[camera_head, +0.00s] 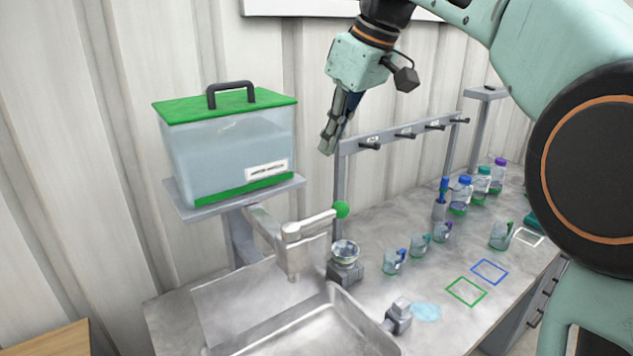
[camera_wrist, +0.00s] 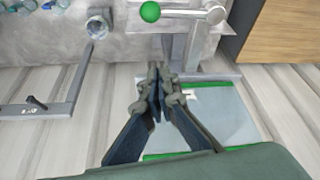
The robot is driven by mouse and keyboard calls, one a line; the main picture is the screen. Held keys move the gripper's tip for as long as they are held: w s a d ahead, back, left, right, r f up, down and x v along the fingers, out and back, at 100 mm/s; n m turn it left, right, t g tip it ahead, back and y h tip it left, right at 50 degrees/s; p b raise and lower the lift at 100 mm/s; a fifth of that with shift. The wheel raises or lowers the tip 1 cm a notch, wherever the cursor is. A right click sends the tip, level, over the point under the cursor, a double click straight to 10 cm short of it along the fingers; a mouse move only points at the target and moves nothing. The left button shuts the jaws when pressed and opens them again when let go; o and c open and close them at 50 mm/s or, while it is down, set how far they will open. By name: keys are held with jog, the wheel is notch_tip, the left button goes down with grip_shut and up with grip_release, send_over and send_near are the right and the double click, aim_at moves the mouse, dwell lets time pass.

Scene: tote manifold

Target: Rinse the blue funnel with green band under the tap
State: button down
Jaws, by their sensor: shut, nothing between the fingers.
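I cannot make out a blue funnel with a green band in either view. The grey tap (camera_head: 293,245), with its lever ending in a green ball (camera_head: 341,209), stands at the back of the metal sink (camera_head: 275,330). The green ball also shows at the top of the wrist view (camera_wrist: 150,12). My gripper (camera_head: 328,147) is shut and empty, high in the air above the tap and to the right of the tote. Its closed fingers (camera_wrist: 159,75) point up the wrist view.
A clear tote (camera_head: 225,150) with a green lid stands on a shelf above the tap. A pegged rail (camera_head: 385,138) rises behind the counter. Mugs (camera_head: 393,262), capped bottles (camera_head: 461,195) and a round metal fixture (camera_head: 345,260) stand below. Coloured outlines (camera_head: 467,291) mark clear counter.

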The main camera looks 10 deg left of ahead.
aim_at(339, 205)
notch_tip(339, 205, down, 10)
jog(key=shift+s, duration=0.35)
dwell(0.4)
jog(key=shift+d, duration=0.15)
jog(key=shift+s+d+f+m+b, duration=0.1)
jog(key=shift+s+d+m+b, duration=0.25)
jog(key=shift+d+b, duration=0.2)
jog(key=shift+s+d, duration=0.6)
